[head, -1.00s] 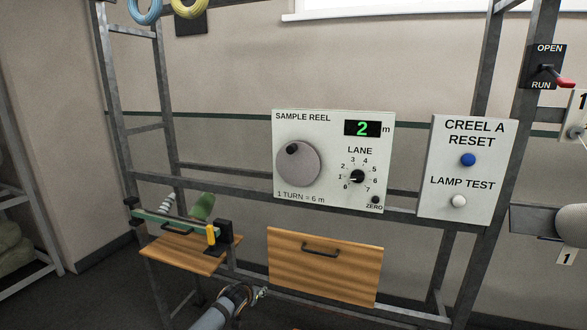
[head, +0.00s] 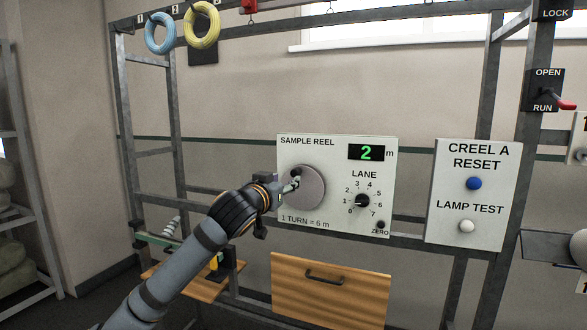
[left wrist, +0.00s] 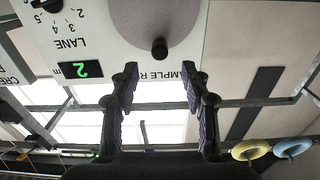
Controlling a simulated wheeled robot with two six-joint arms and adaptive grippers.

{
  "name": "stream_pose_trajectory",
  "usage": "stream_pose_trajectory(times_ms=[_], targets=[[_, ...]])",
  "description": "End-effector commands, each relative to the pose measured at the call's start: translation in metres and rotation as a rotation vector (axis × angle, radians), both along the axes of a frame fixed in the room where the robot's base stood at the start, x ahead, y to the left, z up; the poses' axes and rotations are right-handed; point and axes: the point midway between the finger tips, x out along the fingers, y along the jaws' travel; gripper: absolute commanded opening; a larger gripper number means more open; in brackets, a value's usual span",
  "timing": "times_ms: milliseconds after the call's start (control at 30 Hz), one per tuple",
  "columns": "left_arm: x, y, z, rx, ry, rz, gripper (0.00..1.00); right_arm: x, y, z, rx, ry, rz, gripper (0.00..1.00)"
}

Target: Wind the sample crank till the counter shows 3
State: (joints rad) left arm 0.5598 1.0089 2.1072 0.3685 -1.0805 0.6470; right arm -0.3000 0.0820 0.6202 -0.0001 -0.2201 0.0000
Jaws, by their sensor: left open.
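The sample reel panel (head: 335,228) carries a round grey crank disc (head: 312,190); the disc also shows in the left wrist view (left wrist: 150,18). Its dark crank knob (left wrist: 159,48) stands near the rim, ahead of the gap between my fingertips. The green counter (head: 366,152) reads 2 m. My left gripper (head: 290,183) is in front of the disc's left part and partly hides it. In the left wrist view its fingers (left wrist: 160,82) are spread, with nothing between the pads. My right gripper is not in view.
The lane dial (head: 362,201) and zero button (head: 381,225) sit on the same panel. A panel with a blue reset button (head: 474,183) and white lamp test button (head: 467,227) is at right. A wooden drawer front (head: 330,295) is below. Yarn rings (head: 202,24) hang upper left.

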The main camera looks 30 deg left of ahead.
Motion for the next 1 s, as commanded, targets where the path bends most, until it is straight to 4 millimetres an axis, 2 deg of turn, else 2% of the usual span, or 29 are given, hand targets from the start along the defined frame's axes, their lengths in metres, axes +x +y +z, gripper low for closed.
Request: stream_pose_trajectory(times_ms=[33,100,300,400,767,1000], targets=[[0.010,0.002,0.008,-0.010,0.001,-0.002,0.47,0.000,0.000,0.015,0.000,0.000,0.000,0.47],[0.022,0.004,0.007,-0.010,0.001,-0.002,0.47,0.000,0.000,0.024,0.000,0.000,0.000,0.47],[0.056,0.013,0.005,-0.005,0.001,0.000,0.47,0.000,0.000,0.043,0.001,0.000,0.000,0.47],[0.066,0.016,0.003,-0.003,0.000,0.000,0.47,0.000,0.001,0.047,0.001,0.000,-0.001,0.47],[0.073,0.017,0.000,0.002,0.000,0.000,0.47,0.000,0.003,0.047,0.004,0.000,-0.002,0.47],[0.073,0.017,0.000,0.001,0.000,0.000,0.14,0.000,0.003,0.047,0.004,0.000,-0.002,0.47]])
